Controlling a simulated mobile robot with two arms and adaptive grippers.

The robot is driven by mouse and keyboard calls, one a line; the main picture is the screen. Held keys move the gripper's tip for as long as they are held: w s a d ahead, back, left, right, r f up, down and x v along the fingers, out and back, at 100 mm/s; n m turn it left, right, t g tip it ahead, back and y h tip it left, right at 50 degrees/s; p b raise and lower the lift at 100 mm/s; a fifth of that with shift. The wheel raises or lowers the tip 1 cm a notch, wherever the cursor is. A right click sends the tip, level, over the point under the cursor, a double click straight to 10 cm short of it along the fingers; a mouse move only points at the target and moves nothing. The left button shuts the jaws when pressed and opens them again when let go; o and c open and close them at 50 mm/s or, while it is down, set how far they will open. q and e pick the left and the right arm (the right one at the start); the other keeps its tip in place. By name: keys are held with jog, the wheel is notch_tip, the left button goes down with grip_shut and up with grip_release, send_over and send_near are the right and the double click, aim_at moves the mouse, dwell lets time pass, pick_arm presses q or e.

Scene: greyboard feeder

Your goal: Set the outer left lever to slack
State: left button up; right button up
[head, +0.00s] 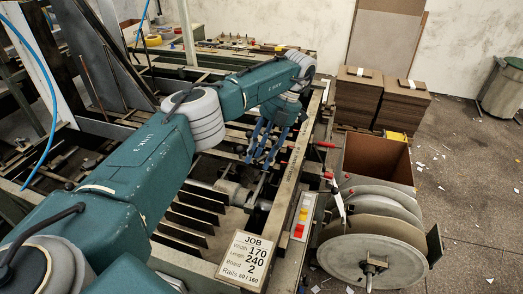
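My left gripper (262,158) hangs from my teal arm over the feeder's frame, its blue fingers pointing down and apart. I see nothing clearly held between them. Levers with red ends stand along the right side of the frame: one red handle (326,145) points right, and another red end (328,175) is lower down. Which one is the outer left lever cannot be told; my arm covers much of the feeder's left and middle. My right gripper is not in view.
A job card (245,260) stands at the front of the feeder, left of a panel with red and yellow buttons (301,216). A large reel (372,248) and an open brown box (378,160) stand to the right. Board stacks (403,108) are behind.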

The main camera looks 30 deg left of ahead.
pick_arm(q)
jog(key=v, duration=0.7)
jog(key=shift+r, duration=0.25)
jog(key=shift+d, duration=0.1)
